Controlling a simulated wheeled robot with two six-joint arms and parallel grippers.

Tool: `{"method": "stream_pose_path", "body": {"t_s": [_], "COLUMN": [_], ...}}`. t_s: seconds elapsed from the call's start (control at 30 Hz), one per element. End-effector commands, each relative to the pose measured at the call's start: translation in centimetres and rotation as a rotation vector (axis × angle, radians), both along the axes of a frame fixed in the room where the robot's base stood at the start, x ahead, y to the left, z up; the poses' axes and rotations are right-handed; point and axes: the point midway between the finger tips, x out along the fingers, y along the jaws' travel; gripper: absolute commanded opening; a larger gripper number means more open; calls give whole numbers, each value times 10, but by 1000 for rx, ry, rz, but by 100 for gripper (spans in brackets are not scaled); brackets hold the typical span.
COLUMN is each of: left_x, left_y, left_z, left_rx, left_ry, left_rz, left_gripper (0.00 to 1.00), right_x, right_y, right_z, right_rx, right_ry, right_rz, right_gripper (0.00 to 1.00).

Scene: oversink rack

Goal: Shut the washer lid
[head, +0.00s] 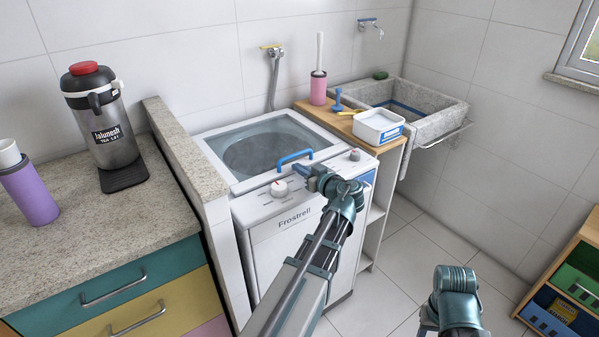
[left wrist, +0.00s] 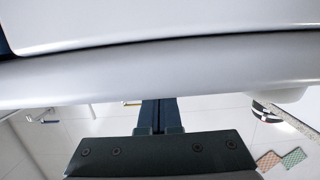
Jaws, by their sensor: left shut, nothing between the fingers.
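The white washer (head: 285,235) stands between the counter and a wooden shelf in the head view. Its lid (head: 262,150), a grey see-through panel in a pale frame, lies about flat over the tub, with a blue handle (head: 294,157) at its front edge. I cannot tell whether a small gap is left under it. My left gripper (head: 314,179) is shut and empty at the washer's front top edge, just in front of the handle. In the left wrist view the shut fingers (left wrist: 159,115) point at a white rounded edge. My right gripper is out of view; only my right arm shows.
The stone counter (head: 100,235) with a raised side wall (head: 185,150) bounds the left. A white tub (head: 378,127) and pink holder (head: 318,88) stand on the wooden shelf to the right, before a stone sink (head: 440,118).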

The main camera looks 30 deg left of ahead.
Motion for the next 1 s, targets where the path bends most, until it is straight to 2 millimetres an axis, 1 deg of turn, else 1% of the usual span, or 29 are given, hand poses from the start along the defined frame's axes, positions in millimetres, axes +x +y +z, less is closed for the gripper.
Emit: {"method": "stream_pose_path", "body": {"t_s": [0.03, 0.33, 0.43, 0.57, 0.77, 0.83, 0.9, 1.0], "left_x": [-2, -4, -4, -4, -3, -11, -17, -24], "left_y": [-2, -2, -1, 1, 8, -10, -25, -43], "left_z": [-6, -6, -2, 14, 51, 49, 53, 57], "left_rx": [-22, -22, -21, -15, 0, 0, 2, 2], "left_ry": [-1, 0, 0, 0, -1, -1, -1, -1], "left_rz": [4, 6, 7, 5, 0, -6, -6, -5], "left_gripper": [0, 0, 0, 0, 0, 0, 0, 0], "right_x": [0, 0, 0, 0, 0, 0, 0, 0], "right_y": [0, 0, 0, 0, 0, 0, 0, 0], "right_z": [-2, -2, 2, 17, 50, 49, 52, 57], "right_rx": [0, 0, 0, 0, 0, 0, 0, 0], "right_ry": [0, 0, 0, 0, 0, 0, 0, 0], "right_rz": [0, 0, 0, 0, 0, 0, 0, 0], "right_gripper": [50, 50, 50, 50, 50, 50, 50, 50]}}
